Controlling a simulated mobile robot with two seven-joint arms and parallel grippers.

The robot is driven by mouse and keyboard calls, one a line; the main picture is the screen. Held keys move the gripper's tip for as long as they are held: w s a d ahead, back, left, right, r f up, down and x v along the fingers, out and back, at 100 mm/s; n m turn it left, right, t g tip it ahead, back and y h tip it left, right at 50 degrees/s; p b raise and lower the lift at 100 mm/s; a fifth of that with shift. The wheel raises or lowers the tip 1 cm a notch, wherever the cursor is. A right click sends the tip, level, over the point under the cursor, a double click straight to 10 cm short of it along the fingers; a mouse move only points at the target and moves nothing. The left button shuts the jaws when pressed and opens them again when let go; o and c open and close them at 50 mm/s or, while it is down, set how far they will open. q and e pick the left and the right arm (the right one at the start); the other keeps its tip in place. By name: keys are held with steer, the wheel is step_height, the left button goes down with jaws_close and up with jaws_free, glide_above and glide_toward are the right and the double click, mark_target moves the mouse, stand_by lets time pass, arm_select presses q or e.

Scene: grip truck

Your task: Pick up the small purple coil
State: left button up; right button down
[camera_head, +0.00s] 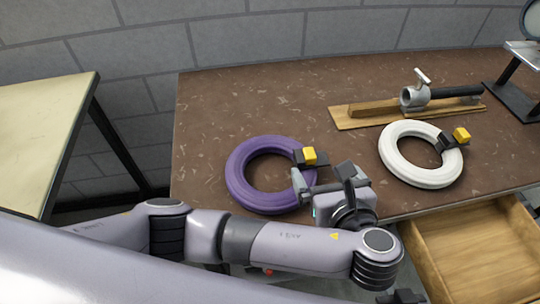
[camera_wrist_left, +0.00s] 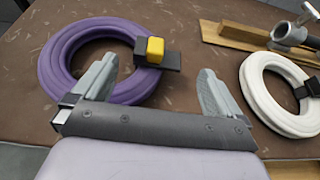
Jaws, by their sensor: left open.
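The purple coil (camera_head: 240,184) lies flat on the brown table, left of centre in the head view. It has a black clasp with a yellow block (camera_head: 310,155) on its right side. In the left wrist view the purple coil (camera_wrist_left: 57,60) is at upper left, and its yellow block (camera_wrist_left: 155,49) shows ahead of the fingers. My left gripper (camera_head: 322,180) is open and empty, just in front of the clasp, at the coil's near right side. Its fingers (camera_wrist_left: 155,88) are spread wide, with the left finger overlapping the coil's near edge in view.
A white coil (camera_head: 405,173) with a black and yellow clasp lies to the right on the brown table (camera_head: 215,105). Behind it is a wooden board (camera_head: 345,118) with a metal clamp (camera_head: 415,95). An open wooden drawer (camera_head: 470,245) juts out at front right. A pale table (camera_head: 40,120) stands left.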

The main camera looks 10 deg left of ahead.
mark_target(315, 159)
arm_select(q)
steer(key=x, duration=0.7)
steer(key=shift+s+f, duration=0.1)
steer(key=c, duration=1.5)
steer(key=shift+c, duration=0.2)
